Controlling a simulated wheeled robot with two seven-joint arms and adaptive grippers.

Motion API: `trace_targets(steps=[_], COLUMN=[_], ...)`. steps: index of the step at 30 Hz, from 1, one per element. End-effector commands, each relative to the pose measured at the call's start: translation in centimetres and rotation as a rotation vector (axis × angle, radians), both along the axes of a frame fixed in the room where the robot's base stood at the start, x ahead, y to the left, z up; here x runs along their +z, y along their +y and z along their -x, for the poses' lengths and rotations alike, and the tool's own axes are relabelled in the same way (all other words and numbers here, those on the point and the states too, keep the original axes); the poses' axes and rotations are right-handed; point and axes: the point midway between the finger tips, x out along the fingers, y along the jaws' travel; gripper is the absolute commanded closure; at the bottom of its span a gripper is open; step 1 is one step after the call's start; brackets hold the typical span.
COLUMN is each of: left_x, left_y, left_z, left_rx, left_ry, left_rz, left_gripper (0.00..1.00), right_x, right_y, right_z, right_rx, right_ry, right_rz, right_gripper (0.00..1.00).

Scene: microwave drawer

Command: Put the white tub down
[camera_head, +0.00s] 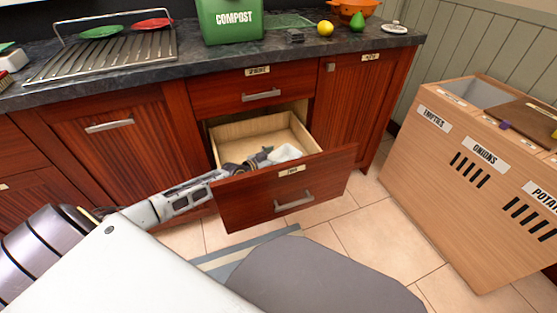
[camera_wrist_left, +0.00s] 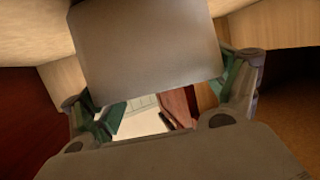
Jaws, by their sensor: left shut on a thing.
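The white tub (camera_head: 287,152) is inside the open wooden drawer (camera_head: 232,133), towards its front right part. My left gripper (camera_head: 262,158) reaches over the drawer's left side and is shut on the tub. In the left wrist view the tub (camera_wrist_left: 145,50) fills the upper middle as a greyish block between the two green-padded fingers (camera_wrist_left: 165,85). Whether the tub touches the drawer floor cannot be told. My right gripper is not in view.
The drawer's red front (camera_head: 285,190) with its handle sticks out below the counter. A green compost bin (camera_head: 230,20) and a dish rack (camera_head: 105,57) stand on the counter. A wooden bin cabinet (camera_head: 465,175) stands at right.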

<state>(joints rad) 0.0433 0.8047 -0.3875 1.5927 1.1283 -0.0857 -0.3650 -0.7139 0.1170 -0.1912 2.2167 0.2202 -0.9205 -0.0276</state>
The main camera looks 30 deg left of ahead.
Motion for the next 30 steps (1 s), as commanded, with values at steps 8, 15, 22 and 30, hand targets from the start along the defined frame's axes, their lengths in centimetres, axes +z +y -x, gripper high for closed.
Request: trace_targets(steps=[8, 15, 22, 30], left_x=[-0.01, -0.22, -0.21, -0.12], left_y=[0.02, 0.01, 0.01, 0.01], left_z=[-0.01, 0.0, 0.01, 0.0], left_rx=[0.0, 0.0, 0.0, 0.0], left_ry=[0.0, 0.0, 0.0, 0.0], left_rz=[0.0, -0.001, 0.0, 0.0], left_gripper=[0.46, 0.03, 0.0, 0.0], right_x=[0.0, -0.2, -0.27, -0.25], right_y=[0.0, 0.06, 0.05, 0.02], right_z=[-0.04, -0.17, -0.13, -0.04], right_rx=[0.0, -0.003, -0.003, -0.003], right_ry=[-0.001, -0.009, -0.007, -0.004], right_rz=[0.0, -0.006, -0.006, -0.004], right_gripper=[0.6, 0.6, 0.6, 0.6])
